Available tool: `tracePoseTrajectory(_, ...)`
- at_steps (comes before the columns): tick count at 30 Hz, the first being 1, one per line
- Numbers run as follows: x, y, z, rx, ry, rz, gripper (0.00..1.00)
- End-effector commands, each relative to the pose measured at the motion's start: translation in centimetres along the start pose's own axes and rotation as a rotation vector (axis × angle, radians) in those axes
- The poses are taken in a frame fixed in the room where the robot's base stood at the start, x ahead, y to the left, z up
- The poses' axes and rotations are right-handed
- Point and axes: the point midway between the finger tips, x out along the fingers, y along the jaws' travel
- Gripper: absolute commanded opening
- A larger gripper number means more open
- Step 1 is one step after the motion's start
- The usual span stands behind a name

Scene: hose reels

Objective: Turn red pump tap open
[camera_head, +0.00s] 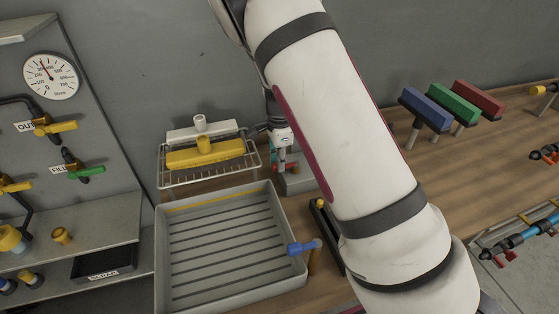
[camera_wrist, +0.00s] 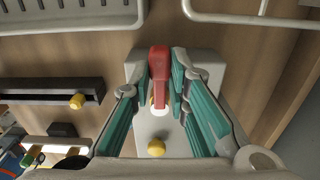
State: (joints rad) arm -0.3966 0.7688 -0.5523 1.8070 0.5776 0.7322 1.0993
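The red pump tap (camera_wrist: 160,62) has a red lever handle on a pale stem, above a grey block (camera_wrist: 140,65). In the wrist view the handle points up the picture. My gripper (camera_wrist: 162,88) has its teal finger pads close along both sides of the handle and looks shut on it; any thin gap is hard to see. In the head view my gripper (camera_head: 284,160) is small, low over the grey block (camera_head: 298,184) and partly hidden by my arm. A little red shows there.
A ridged grey tray (camera_head: 215,295) lies left of the block, with a wire rack (camera_head: 165,183) behind it. A dark slotted bar (camera_wrist: 40,91) with a yellow knob is beside the block.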

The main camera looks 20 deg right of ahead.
Motion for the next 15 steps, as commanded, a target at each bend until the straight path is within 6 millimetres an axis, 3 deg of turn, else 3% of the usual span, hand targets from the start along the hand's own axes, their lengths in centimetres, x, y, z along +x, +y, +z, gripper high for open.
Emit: tracePoseTrajectory(15,-0.03,0.30,-0.01,-0.050,0.000,0.000,0.00)
